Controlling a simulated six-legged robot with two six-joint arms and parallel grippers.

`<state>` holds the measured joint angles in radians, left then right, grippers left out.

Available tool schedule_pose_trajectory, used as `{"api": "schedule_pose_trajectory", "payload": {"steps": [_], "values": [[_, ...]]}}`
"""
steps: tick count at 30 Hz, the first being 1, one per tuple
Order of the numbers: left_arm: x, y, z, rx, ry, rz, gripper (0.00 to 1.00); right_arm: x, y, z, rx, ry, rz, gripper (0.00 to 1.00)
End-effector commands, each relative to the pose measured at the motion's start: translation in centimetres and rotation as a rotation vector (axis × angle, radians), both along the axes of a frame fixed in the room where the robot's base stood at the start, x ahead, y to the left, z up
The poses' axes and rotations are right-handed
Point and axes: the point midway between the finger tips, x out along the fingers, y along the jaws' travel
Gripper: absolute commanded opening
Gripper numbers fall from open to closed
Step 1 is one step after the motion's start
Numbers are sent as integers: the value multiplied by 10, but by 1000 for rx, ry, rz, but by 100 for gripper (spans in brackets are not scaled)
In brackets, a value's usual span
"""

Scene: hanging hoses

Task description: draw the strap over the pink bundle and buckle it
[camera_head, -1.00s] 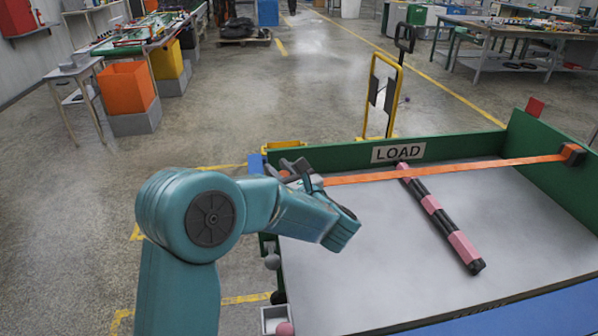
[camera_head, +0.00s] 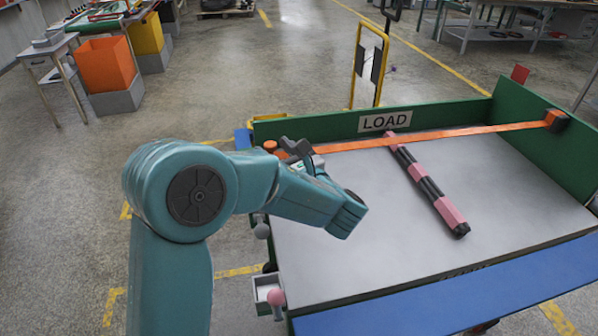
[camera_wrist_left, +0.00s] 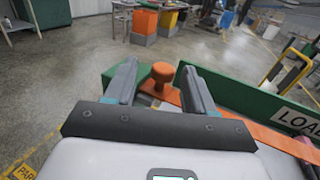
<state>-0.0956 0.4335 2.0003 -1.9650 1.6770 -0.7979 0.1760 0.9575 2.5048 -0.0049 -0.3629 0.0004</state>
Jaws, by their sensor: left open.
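An orange strap (camera_head: 440,134) runs from a dark fitting with an orange top (camera_head: 556,119) at the right green wall to the left side of the tray. It crosses over the far end of the pink-and-black bundle (camera_head: 450,212), which lies on the grey tray floor. An orange knob (camera_head: 270,146) stands at the strap's left end; it also shows in the left wrist view (camera_wrist_left: 162,72). My left gripper (camera_head: 292,148) is open beside this knob. In the wrist view the knob appears between the fingers, beyond them, with no clear contact. My right gripper is out of view.
The tray has green walls (camera_head: 310,128), a LOAD plate (camera_head: 385,121) and a blue front edge (camera_head: 450,290). A pink ball knob (camera_head: 276,297) and a grey ball (camera_head: 262,230) sit on its left side. A yellow-framed cart (camera_head: 369,65) stands behind.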

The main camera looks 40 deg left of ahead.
Motion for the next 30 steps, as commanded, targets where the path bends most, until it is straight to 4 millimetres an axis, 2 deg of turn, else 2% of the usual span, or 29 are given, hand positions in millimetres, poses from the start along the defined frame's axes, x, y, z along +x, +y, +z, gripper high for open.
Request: {"api": "schedule_pose_trajectory", "payload": {"steps": [1, 6, 12, 18, 30], "values": [[-3, -15, -1, 0, 1, -7, 54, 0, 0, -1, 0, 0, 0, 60], [-18, -58, 0, 2, -1, -6, 54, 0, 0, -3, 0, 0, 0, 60], [-30, -92, 1, 2, -2, -2, 54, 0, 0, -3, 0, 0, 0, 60], [-35, -104, 1, 2, -3, 2, 54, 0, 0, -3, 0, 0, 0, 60], [-35, -104, 1, 1, -3, 2, 54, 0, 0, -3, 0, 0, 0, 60]]}}
